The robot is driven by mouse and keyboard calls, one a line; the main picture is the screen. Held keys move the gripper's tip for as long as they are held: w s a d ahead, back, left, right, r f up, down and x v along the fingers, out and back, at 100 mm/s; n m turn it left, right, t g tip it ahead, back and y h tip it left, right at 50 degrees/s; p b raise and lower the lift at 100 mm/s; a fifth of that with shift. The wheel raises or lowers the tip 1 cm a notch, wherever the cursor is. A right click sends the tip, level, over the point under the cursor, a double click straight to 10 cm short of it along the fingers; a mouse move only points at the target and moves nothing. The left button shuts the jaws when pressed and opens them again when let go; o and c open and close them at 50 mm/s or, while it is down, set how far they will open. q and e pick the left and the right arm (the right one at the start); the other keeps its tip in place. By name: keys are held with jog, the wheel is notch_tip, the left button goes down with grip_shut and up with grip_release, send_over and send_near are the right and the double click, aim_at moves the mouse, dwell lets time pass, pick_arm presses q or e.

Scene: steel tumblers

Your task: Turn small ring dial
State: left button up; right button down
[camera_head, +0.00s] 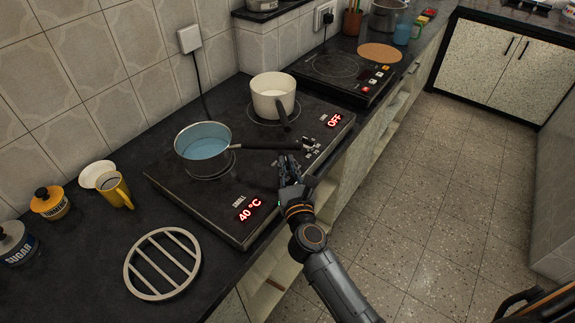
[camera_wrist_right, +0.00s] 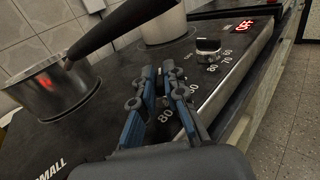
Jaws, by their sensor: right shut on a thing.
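A black two-ring cooktop (camera_head: 170,178) lies on the counter. Its display near the word SMALL, the small ring display (camera_head: 250,208), reads 40 °C in red. My right gripper (camera_head: 288,166) is low over the cooktop's front edge, fingers pointing down at the dial area. In the right wrist view the gripper (camera_wrist_right: 168,78) is shut on the small ring dial, which the fingers hide; printed numbers such as 80 show beside them. The other ring's dial (camera_wrist_right: 208,46) stands free beyond. Its display (camera_head: 334,121) reads OFF. My left gripper is not in view.
A blue-lined saucepan (camera_head: 203,145) stands on the small ring, its black handle (camera_head: 270,145) reaching close above my right gripper. A white pot (camera_head: 272,98) stands on the other ring. A round trivet (camera_head: 163,263), yellow mug (camera_head: 117,190) and jars stand left.

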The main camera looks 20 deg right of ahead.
jog(key=n+y+p, duration=0.2)
jog(key=y, duration=0.1)
jog(key=shift+d+r+y, duration=0.15)
jog(key=shift+d+y, duration=0.05)
jog(key=shift+y, duration=0.1)
jog(key=n+y, duration=0.2)
jog(key=shift+d+g+y+p, duration=0.15)
jog(key=shift+g+y+p, duration=0.15)
jog(key=shift+p, duration=0.05)
jog(key=y, duration=0.1)
jog(key=n+y, duration=0.1)
jog(key=n+g+y+b, duration=0.1)
jog(key=shift+w+d+f, duration=0.1)
jog(key=shift+d+f, duration=0.05)
jog(key=shift+f, duration=0.1)
jog(key=shift+n+g+y+b, duration=0.85)
jog(key=shift+n+g+y, duration=0.4)
jog(key=shift+y, duration=0.55)
jog(key=shift+r+n, duration=0.1)
jog(key=shift+n, duration=0.15)
jog(key=c, duration=1.4)
grip_release()
